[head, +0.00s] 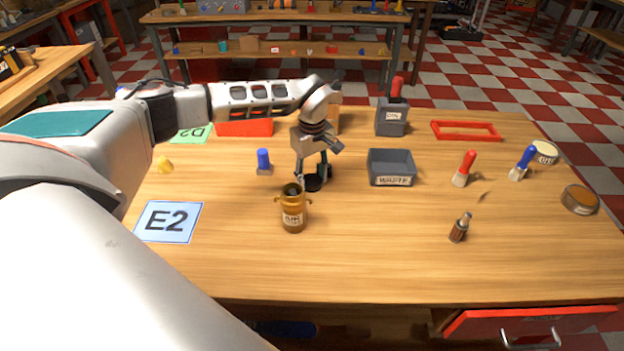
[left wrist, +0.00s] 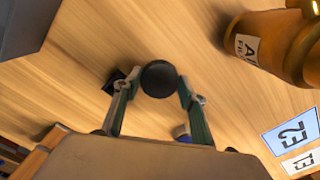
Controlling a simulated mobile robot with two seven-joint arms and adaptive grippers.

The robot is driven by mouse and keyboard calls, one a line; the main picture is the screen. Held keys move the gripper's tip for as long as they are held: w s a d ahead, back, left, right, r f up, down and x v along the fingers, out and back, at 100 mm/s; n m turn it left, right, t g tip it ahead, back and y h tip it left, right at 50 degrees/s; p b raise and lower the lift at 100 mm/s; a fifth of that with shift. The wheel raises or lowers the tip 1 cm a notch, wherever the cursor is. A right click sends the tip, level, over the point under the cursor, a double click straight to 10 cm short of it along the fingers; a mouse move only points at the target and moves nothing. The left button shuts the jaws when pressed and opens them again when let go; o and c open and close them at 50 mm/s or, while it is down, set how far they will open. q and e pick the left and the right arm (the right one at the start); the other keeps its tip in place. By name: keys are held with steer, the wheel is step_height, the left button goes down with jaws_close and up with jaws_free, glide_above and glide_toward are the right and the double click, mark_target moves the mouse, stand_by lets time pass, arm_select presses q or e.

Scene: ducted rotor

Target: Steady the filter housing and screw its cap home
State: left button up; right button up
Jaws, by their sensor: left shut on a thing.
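The filter housing (head: 293,214) is a brass-coloured jar with side lugs and a white label, standing upright on the table. Its top looks open and dark. It also shows, tilted by the camera angle, at the upper right of the left wrist view (left wrist: 277,48). The cap (left wrist: 159,78) is a round black piece between the fingers of my left gripper (left wrist: 157,92), which is shut on it. In the head view my left gripper (head: 315,176) holds it just behind and right of the housing, apart from it. I cannot tell whether the cap touches the table. My right gripper is not in view.
A grey waste bin (head: 391,168) stands right of the gripper. A brown bottle (head: 459,229) and a red-handled brush (head: 465,167) stand farther right. An E2 card (head: 168,222) lies left. The table front is clear.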

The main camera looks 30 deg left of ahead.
mark_target(312, 181)
arm_select(q)
step_height(312, 181, up, 20)
steer(key=shift+f+p, duration=0.25)
steer(key=shift+p, duration=0.2)
steer(key=shift+d, duration=0.1)
